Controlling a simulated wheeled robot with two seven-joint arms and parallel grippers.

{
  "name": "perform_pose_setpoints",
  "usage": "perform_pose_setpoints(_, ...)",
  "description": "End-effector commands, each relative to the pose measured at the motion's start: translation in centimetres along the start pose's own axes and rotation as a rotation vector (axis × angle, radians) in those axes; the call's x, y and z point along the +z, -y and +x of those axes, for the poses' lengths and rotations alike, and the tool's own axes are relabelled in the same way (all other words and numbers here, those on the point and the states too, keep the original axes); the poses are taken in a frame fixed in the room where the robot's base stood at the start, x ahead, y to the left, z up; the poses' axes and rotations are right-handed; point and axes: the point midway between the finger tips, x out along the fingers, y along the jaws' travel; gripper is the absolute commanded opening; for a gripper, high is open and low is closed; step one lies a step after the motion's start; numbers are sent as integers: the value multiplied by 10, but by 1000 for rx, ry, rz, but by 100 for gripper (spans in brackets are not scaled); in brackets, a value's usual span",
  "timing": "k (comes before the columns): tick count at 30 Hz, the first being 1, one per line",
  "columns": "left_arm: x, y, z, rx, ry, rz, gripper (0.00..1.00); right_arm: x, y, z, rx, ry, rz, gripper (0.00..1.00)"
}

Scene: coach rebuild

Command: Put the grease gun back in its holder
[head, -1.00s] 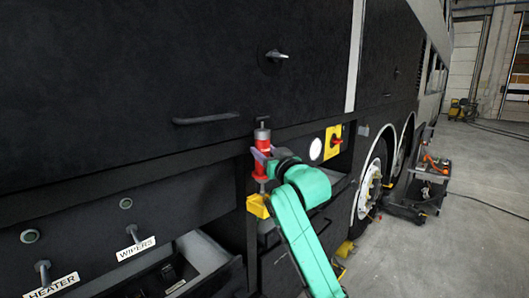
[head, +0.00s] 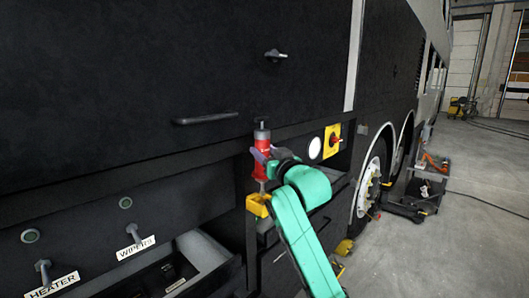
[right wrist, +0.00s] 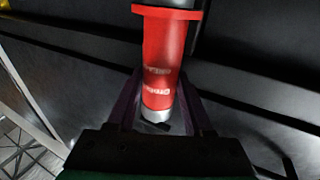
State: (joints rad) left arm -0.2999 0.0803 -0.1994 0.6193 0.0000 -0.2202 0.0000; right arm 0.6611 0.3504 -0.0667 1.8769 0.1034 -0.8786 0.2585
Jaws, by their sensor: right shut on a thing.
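The grease gun (head: 263,146) is a red cylinder with a grey top end. It stands about upright in front of the black coach side. My right gripper (head: 262,156) is shut on its red body. In the right wrist view the grease gun (right wrist: 163,60) shows between the two purple fingers, with whitish lettering on it. The yellow holder (head: 257,205) is on the frame just below the gun. The gun's thin lower end points down at the holder; I cannot tell whether it enters it. My left gripper is out of view.
An open drawer (head: 215,262) is at the lower left, beside levers labelled WIPERS and HEATER. A yellow panel with a red switch (head: 333,141) is right of the gun. A tool cart (head: 425,185) stands by the wheels. The floor at right is mostly clear.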

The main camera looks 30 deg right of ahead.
Motion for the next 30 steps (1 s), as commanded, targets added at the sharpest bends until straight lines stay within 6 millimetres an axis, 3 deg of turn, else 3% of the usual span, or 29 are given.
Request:
perform_pose_setpoints(8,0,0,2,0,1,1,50,1,0,0,0,-4,0,0)
perform_pose_setpoints(30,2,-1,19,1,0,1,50,27,0,-2,0,-4,0,0)
